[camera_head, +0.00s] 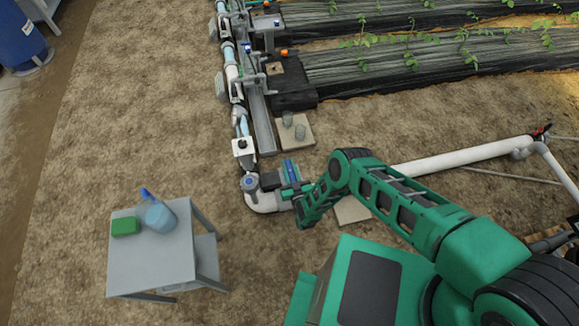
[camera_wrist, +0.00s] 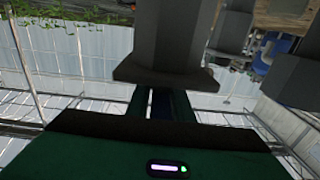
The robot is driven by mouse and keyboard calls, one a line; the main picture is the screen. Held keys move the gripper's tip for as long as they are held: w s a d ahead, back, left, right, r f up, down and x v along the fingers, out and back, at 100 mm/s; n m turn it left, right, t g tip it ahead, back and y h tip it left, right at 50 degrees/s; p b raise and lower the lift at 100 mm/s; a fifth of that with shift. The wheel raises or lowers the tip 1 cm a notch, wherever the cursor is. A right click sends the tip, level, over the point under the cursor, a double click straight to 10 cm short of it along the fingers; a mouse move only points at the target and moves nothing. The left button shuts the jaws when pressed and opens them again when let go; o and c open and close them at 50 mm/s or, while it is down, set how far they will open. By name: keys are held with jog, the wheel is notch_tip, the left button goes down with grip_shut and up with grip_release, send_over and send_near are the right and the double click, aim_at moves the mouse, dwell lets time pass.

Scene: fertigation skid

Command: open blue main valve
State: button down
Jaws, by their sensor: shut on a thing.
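The blue main valve shows its blue lever (camera_head: 290,171) at the near end of the pipe line in the head view, beside the white elbow. My gripper (camera_head: 286,183) is at this lever and shut on it. My arm and gripper hide much of the valve body, so the lever's exact angle to the pipe is hard to tell. In the wrist view a dark blue strip (camera_wrist: 160,105) shows behind the grey finger of my gripper, but the contact itself is hidden.
The pipe line (camera_head: 232,75) runs away from me. A grey table (camera_head: 150,265) with a green block (camera_head: 125,226) and a blue jug (camera_head: 160,217) stands at the left. Bare soil lies between.

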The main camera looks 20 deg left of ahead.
jog(key=shift+n+y, duration=0.4)
jog(key=n+g+y, duration=0.1)
jog(key=g+y, duration=0.1)
jog(key=n+g+y, duration=0.2)
jog(key=shift+s+a+n, duration=0.2)
jog(key=shift+n, duration=0.1)
jog(key=shift+n+g+y, duration=0.5)
jog(key=shift+n+g, duration=0.1)
jog(key=shift+g, duration=0.7)
jog(key=c, duration=1.7)
grip_release()
jog(key=shift+f, duration=0.1)
jog(key=shift+s+a, duration=0.1)
jog(key=shift+s, duration=0.1)
jog(key=v, duration=1)
jog(key=shift+d+f, duration=0.1)
jog(key=shift+d, duration=0.35)
